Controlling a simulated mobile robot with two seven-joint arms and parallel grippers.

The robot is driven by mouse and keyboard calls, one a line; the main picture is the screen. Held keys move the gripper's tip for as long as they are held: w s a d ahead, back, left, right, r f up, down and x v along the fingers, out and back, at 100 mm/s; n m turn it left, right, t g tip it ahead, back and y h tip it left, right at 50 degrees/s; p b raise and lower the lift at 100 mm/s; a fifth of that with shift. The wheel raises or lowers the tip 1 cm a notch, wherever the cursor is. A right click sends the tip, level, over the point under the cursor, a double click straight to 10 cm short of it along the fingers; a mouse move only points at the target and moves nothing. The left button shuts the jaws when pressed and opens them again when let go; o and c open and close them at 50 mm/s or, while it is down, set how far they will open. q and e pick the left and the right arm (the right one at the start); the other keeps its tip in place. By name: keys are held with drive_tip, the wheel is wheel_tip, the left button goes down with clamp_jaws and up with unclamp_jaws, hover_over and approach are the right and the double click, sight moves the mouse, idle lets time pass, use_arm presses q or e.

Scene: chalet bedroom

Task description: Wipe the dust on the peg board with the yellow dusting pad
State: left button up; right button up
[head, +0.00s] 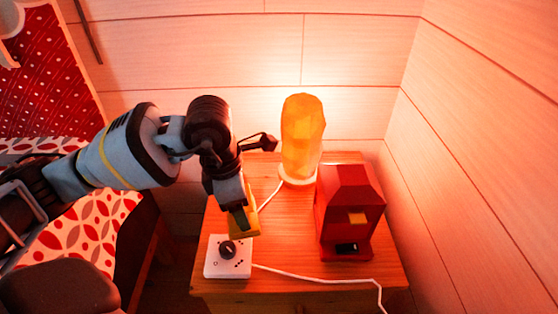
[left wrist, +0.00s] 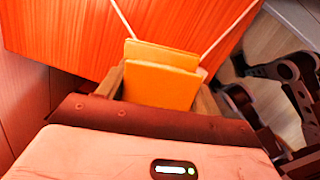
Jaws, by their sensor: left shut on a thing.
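My left gripper (head: 240,207) comes in from the left in the head view, pointing down over the front left of a wooden table. It is shut on the yellow dusting pad (head: 243,224). In the left wrist view the pad (left wrist: 161,82) stands between the two fingers. In the head view the pad appears just behind a white square plate (head: 213,265) with a dark round knob and small dark dots; I cannot tell whether they touch. I cannot tell for sure which thing is the peg board, and no dust can be made out. My right gripper is not in view.
The wooden table (head: 288,215) also carries a glowing orange lamp (head: 302,135) and a red house-shaped box (head: 348,205). White cords run across the top from the plate and lamp. A patterned bed (head: 80,237) is left; pale walls stand behind and right. The front middle is mostly clear.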

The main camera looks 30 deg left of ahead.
sight(247, 211)
use_arm(q)
drive_tip(key=m, duration=0.2)
drive_tip(key=d+m, duration=0.1)
drive_tip(key=m, duration=0.3)
drive_tip(key=shift+s+d+r+g, duration=0.35)
drive_tip(key=shift+s+r+g, duration=0.05)
drive_tip(key=m, duration=0.2)
drive_tip(key=d+m, duration=0.1)
drive_tip(key=m, duration=0.1)
drive_tip(key=s+m+g, duration=0.1)
drive_tip(key=m, duration=0.1)
drive_tip(key=shift+d+r+m, duration=0.25)
drive_tip(key=shift+r+m, duration=0.05)
drive_tip(key=shift+r, duration=0.1)
drive_tip(key=shift+s+d+r+m+g+y, duration=0.25)
drive_tip(key=shift+s+d+r+m, duration=0.15)
drive_tip(key=shift+m, duration=1.95)
drive_tip(key=shift+s+d+r+m+g+y, duration=0.2)
drive_tip(key=shift+s+d+m, duration=0.2)
drive_tip(key=shift+m, duration=1.9)
drive_tip(key=shift+s+d+r+m+g+y, duration=0.15)
drive_tip(key=shift+s+d+r+m+y, duration=0.25)
drive_tip(key=shift+m, duration=1.95)
drive_tip(key=shift+d+f, duration=0.1)
drive_tip(key=shift+f, duration=0.05)
